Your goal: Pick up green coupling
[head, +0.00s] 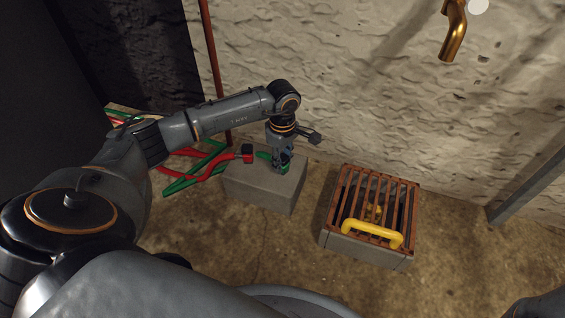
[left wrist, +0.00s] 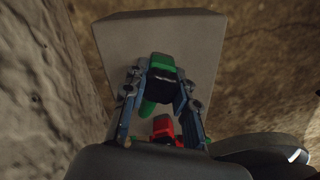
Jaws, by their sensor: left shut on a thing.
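The green coupling (head: 284,168) is at the top of a grey concrete block (head: 262,192), at the end of a green hose. My left gripper (head: 282,160) reaches down over it from above and is shut on it. In the left wrist view the coupling (left wrist: 161,65) sits between the two fingertips of my left gripper (left wrist: 162,82), with its green hose running back below. A red coupling (head: 247,153) on a red hose lies on the same block to the left; it also shows in the left wrist view (left wrist: 162,126). My right gripper is not in view.
A floor box with a rusty grate (head: 375,205) and a yellow handle (head: 372,233) stands to the right. Red and green hoses (head: 190,170) lie left of the block. A rough wall with a brass tap (head: 454,35) is behind. The floor in front is clear.

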